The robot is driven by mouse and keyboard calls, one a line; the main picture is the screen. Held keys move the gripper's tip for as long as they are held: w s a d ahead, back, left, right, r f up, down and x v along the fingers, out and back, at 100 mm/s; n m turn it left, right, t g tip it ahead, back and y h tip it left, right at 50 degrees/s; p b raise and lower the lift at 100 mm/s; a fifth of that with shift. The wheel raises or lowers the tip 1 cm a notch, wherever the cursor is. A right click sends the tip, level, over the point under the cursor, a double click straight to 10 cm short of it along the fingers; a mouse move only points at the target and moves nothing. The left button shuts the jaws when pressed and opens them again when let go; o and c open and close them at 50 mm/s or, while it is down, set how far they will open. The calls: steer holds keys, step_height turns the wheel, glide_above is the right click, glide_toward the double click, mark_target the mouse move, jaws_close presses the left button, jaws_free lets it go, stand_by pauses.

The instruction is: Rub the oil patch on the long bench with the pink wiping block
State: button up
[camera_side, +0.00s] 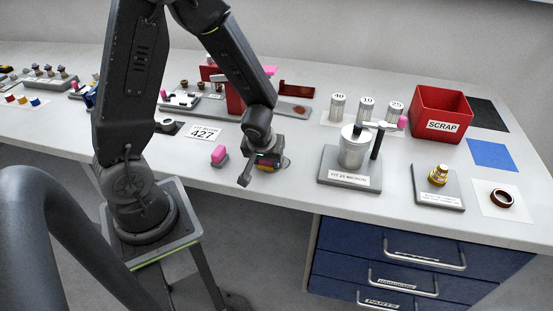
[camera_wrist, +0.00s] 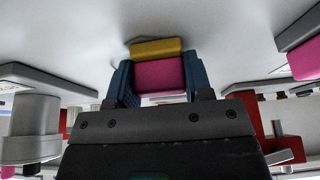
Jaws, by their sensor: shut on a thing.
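My gripper (camera_side: 262,163) is low over the front part of the long bench (camera_side: 300,190). In the wrist view, its blue fingers stand on both sides of the pink wiping block (camera_wrist: 160,76) and are shut on it. The block has a yellow layer (camera_wrist: 155,47) on its far side, towards the bench top. In the side view the block is mostly covered by my gripper. I cannot tell whether the yellow layer touches the bench. I cannot make out the oil patch clearly; my gripper and the block may hide it.
A grey plate with a pink piece (camera_side: 219,155) is just left of my gripper. Right of it stands a metal canister (camera_side: 352,149) on a grey base. Further right are the red SCRAP bin (camera_side: 441,112) and a brass fitting (camera_side: 438,175). The bench front edge is near.

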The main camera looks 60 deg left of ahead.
mark_target(294, 163)
steer(key=shift+s+a, duration=0.2)
steer(key=shift+a, duration=0.15)
steer(key=shift+w+a, duration=0.2)
steer(key=shift+w, duration=0.7)
steer(key=shift+w+d, duration=2.35)
steer(key=s+a, duration=0.5)
steer(key=shift+s, duration=0.1)
steer(key=shift+s+a+r, duration=0.1)
steer(key=shift+a+r, duration=0.05)
steer(key=shift+r, duration=4)
